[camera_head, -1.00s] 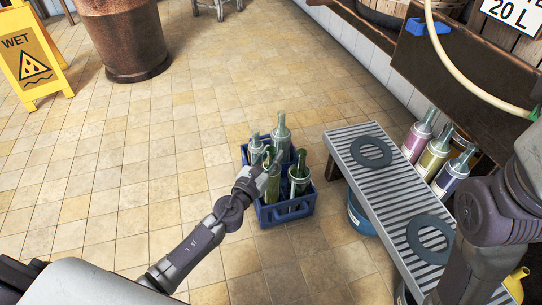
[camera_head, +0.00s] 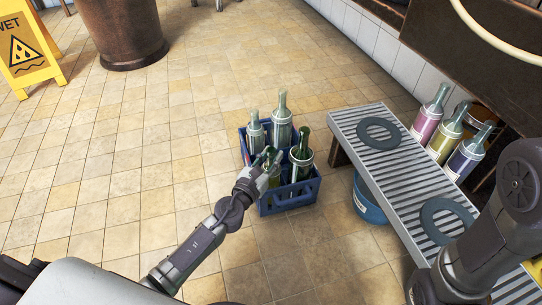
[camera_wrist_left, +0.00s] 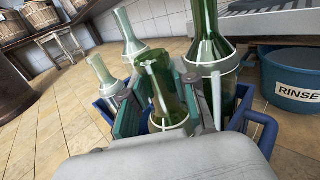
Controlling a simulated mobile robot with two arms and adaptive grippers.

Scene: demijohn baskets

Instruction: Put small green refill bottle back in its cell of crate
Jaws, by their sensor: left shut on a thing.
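The blue crate (camera_head: 290,204) stands on the tiled floor, left of the slatted bench. My left gripper (camera_head: 270,160) is over its near left part, shut on the small green refill bottle (camera_wrist_left: 162,88). That bottle is upright between the fingers in the left wrist view, its lower part hidden by the gripper. I cannot tell whether its base touches the crate floor. A taller dark green bottle (camera_head: 301,160) stands in the crate to the right. A large pale bottle (camera_head: 281,125) and a small pale bottle (camera_head: 255,133) stand behind. My right gripper is not in view.
The slatted bench (camera_head: 390,165) with two dark rings is right of the crate. A blue rinse tub (camera_wrist_left: 292,80) sits beneath it. Pink, yellow and purple-labelled bottles (camera_head: 446,133) stand at the wall. The floor left of the crate is clear.

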